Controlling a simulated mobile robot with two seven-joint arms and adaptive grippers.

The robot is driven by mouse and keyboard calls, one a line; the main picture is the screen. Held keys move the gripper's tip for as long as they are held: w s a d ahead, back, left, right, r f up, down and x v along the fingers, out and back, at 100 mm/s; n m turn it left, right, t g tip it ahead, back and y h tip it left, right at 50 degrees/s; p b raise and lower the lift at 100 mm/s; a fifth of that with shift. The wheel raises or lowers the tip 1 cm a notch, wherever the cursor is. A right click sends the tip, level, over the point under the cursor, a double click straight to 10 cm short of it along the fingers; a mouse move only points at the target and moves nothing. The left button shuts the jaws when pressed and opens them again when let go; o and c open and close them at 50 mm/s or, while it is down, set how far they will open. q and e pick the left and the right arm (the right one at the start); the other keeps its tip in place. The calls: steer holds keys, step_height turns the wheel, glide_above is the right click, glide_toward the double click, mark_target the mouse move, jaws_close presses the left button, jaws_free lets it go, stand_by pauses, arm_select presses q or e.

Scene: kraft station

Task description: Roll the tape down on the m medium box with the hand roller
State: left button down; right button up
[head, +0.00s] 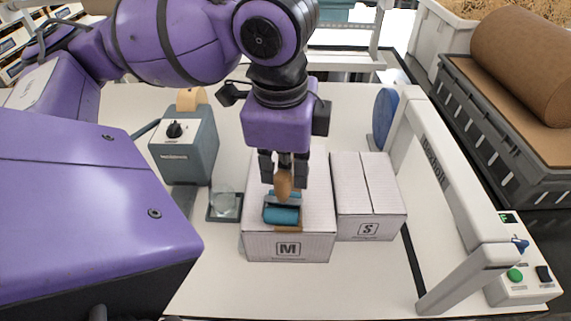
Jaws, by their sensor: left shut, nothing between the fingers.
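The medium box (316,220), a white carton marked M, stands closed on the table in the head view. A short piece of brown tape (289,229) shows at its front top edge; the rest of the tape is hidden. The hand roller, with a blue roll (282,215) and a wooden handle (284,186), is on the box top, handle upward. My left gripper (284,180) points down over the box, right at the handle's top, its fingers shut with nothing held between them. My right gripper is out of view.
A smaller white box marked S (368,200) stands close to the right of the medium box. A grey tape dispenser (185,145) stands to the left. A white frame (440,180) and a button panel (522,270) are at right. The front table is clear.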

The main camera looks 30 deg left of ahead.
arm_select(q)
step_height(320, 180, up, 6)
stand_by(0.9)
stand_by(0.7)
